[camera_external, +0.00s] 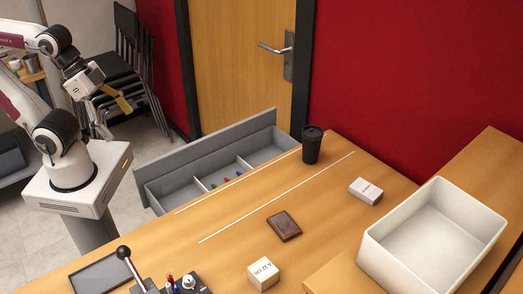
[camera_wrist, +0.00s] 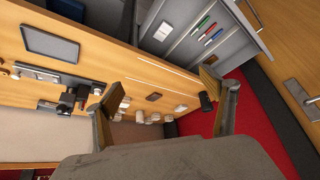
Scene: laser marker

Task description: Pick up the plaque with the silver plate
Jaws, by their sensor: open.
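A flat, dark brown plaque-like piece (camera_external: 284,225) lies on the wooden table, right of the white lines. A silver plate on it cannot be made out. In the wrist view a small brown piece (camera_wrist: 153,97) lies on the table between my fingers in the picture, but far below them. My gripper (camera_external: 123,103) is raised at the upper left, well away from the table items. Its two fingers stand wide apart in the wrist view (camera_wrist: 170,88), with nothing between them.
A black cup (camera_external: 311,145) stands at the table's back edge. A small white box (camera_external: 366,190), a white block (camera_external: 263,273) and a large white bin (camera_external: 374,249) are around the plaque. A grey open drawer (camera_external: 160,164) juts out at left. A dark tray (camera_external: 100,272) lies front left.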

